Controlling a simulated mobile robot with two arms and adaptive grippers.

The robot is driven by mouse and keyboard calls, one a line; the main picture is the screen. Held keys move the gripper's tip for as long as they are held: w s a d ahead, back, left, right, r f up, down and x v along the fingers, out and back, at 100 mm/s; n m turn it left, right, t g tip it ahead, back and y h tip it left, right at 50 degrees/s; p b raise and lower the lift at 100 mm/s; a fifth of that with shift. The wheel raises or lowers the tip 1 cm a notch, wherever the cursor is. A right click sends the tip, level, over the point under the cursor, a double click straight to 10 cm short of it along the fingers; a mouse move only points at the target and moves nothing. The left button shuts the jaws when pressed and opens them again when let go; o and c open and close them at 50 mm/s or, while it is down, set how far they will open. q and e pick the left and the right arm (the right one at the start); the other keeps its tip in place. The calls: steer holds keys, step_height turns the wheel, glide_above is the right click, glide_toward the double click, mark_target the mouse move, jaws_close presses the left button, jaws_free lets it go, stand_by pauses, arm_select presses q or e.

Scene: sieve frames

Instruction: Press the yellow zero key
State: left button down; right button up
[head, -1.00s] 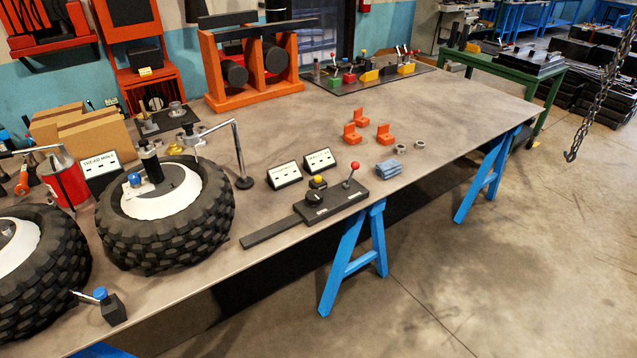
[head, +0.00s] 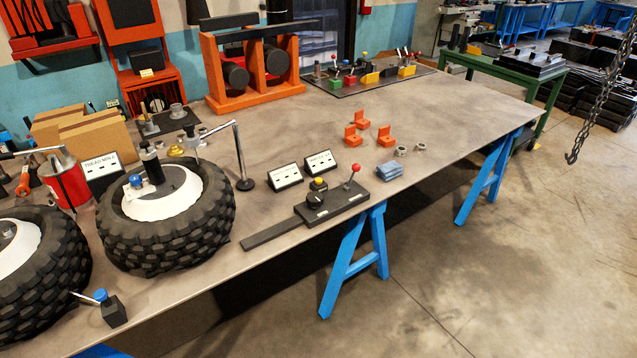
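A small yellow key (head: 318,184) sits on top of a round black knob or gauge body (head: 316,198). This stands on a dark flat base (head: 338,203) near the front edge of the table, in the head view. A lever with a red ball (head: 356,167) rises from the right part of the same base. A long dark bar (head: 272,235) reaches out from the base to the lower left. Any marking on the yellow key is too small to read. Neither of my grippers shows in the head view.
Two labelled displays (head: 286,176) (head: 320,163) stand just behind the base. A bent metal stand (head: 241,160) and a big tire (head: 166,242) are to the left. The table's back right (head: 460,107) is clear.

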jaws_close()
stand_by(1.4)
